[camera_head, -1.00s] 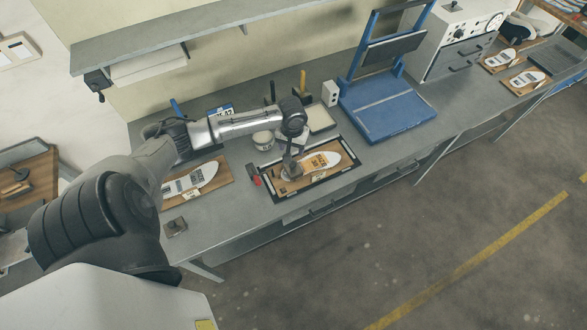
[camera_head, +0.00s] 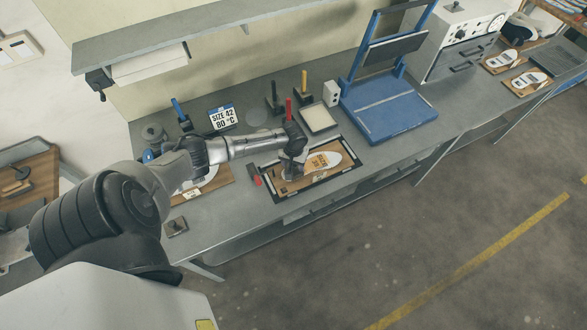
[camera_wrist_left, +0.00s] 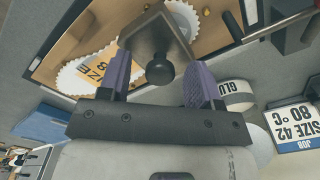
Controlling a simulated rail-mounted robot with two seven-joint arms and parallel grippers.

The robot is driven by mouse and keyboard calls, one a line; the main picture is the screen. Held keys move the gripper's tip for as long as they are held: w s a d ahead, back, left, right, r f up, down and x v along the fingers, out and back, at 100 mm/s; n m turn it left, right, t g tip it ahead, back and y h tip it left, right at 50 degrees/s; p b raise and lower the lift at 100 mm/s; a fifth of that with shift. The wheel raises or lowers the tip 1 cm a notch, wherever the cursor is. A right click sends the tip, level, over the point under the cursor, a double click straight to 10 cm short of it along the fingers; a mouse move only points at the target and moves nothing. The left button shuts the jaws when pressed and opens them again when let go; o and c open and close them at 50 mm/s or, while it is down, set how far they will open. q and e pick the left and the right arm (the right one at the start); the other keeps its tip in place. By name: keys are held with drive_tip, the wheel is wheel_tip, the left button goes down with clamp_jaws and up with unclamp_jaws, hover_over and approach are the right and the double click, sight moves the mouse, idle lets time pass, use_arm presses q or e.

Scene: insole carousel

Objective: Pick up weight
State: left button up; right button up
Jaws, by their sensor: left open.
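The weight is a grey metal block (camera_wrist_left: 150,36) with a black round knob (camera_wrist_left: 160,72). In the left wrist view the knob sits between the two purple fingers of my left gripper (camera_wrist_left: 160,82), which are apart, with a gap on each side. In the head view my left gripper (camera_head: 292,168) is low over the left part of the middle board, where a pale insole (camera_head: 325,160) lies. The gripper hides most of the weight there. A similar small block with a knob (camera_head: 176,226) stands at the front left of the bench. My right gripper is not in view.
A size 42 sign (camera_head: 222,118), a white tray (camera_head: 319,118) and upright coloured-handled tools stand behind. A glue jar (camera_wrist_left: 236,94) shows in the wrist view. A red-ended tool (camera_head: 257,180) lies left of the board. A blue press (camera_head: 388,108) stands to the right.

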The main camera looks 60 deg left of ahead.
use_arm(q)
drive_tip(key=shift+f, duration=0.3)
clamp_jaws()
idle(0.4)
drive_tip(key=shift+r, duration=0.1)
